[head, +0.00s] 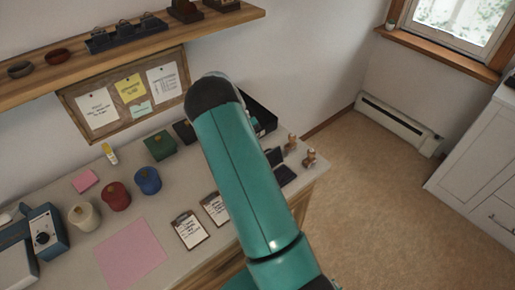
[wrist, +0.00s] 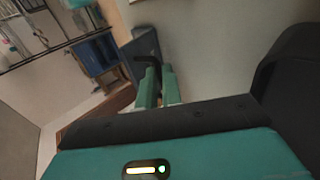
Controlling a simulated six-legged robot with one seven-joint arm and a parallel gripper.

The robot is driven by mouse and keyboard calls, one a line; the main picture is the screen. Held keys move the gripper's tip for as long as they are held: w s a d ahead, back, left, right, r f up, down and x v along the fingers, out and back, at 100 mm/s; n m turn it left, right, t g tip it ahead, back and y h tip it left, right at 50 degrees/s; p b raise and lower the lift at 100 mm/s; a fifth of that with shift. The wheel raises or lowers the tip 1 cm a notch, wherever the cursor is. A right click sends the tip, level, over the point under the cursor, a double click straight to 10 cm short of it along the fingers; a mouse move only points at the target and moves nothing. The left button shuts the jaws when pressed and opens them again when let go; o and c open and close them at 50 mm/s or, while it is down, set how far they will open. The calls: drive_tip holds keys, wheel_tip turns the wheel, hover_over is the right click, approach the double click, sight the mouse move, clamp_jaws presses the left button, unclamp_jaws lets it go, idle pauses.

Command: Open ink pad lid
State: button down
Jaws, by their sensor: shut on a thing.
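The ink pad (head: 286,175) is a small dark flat case near the right end of the counter, just right of my arm. Its dark lid (head: 275,157) stands raised at the far side of the pad. In the head view my gripper is hidden behind my arm. The exact contact is small and dim in the wrist view.
Wooden stamps (head: 310,157) stand right of the pad near the counter's edge. Clipboards (head: 190,229), a green box (head: 159,145), red (head: 116,196) and blue (head: 147,180) pots and a pink sheet (head: 130,252) lie to the left. Open floor (head: 370,200) is at right.

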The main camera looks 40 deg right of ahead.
drive_tip(key=shift+s+a+f, duration=0.2)
drive_tip(key=shift+f, duration=0.05)
drive_tip(key=c, duration=1.6)
unclamp_jaws()
drive_tip(key=shift+w, duration=0.1)
drive_tip(key=shift+o, duration=0.2)
drive_tip(key=shift+r, duration=0.1)
drive_tip(key=shift+w+d+r, duration=0.1)
drive_tip(key=v, duration=1.3)
drive_tip(key=shift+w+r, duration=0.25)
